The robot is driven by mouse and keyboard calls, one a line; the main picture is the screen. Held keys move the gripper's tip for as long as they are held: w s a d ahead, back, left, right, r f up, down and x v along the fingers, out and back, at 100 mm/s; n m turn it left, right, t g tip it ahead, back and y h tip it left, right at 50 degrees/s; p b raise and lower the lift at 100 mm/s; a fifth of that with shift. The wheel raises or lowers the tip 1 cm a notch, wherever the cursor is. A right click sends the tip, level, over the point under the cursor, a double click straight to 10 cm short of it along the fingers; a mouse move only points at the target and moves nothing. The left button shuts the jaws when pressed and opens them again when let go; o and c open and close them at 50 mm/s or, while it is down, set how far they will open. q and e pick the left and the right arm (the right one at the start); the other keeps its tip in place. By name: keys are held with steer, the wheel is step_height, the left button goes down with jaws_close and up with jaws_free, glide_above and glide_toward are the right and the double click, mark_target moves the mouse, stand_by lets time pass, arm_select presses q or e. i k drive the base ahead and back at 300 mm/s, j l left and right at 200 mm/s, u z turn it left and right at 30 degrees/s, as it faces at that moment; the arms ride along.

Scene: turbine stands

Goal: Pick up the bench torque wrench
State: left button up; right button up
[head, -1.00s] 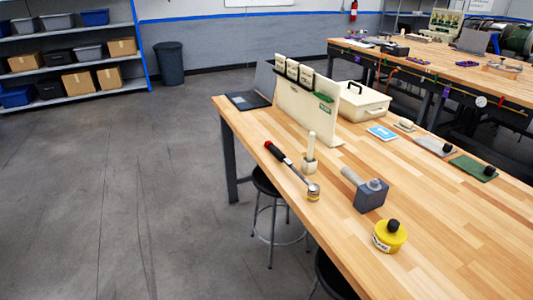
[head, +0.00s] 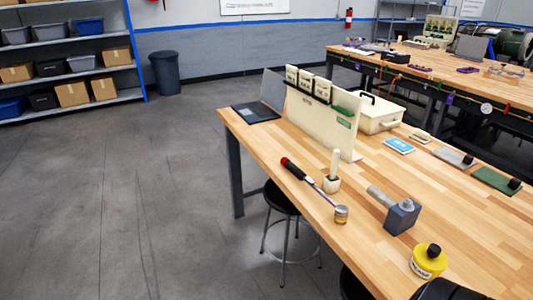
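The bench torque wrench (head: 314,186) lies on the wooden workbench near its left edge. It has a red and black handle at the upper left and a metal shaft running toward the lower right. Its head end is at a small round yellowish piece (head: 341,214); I cannot tell whether it rests on that piece or is joined to it. Neither of my grippers can be made out in the head view. A dark shape at the bottom right edge is too cut off to identify.
A cream block with an upright peg (head: 332,184) stands close beside the wrench's shaft. A grey block tool (head: 402,216) and a yellow container (head: 428,262) stand to the right on the workbench (head: 330,250). Stools (head: 284,200) stand at the bench's left edge; open floor lies left.

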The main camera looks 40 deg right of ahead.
mark_target(342, 211)
steer(key=i, duration=2.3)
steer(key=i+j+z, duration=0.1)
steer(key=i+z, duration=0.15)
steer(key=i, duration=0.25)
steer(key=i+j+z, duration=0.15)
steer(key=i+z, duration=0.15)
steer(key=i, duration=0.25)
steer(key=i+j+z, duration=0.25)
steer(key=i, duration=0.25)
steer(key=z, duration=3.15)
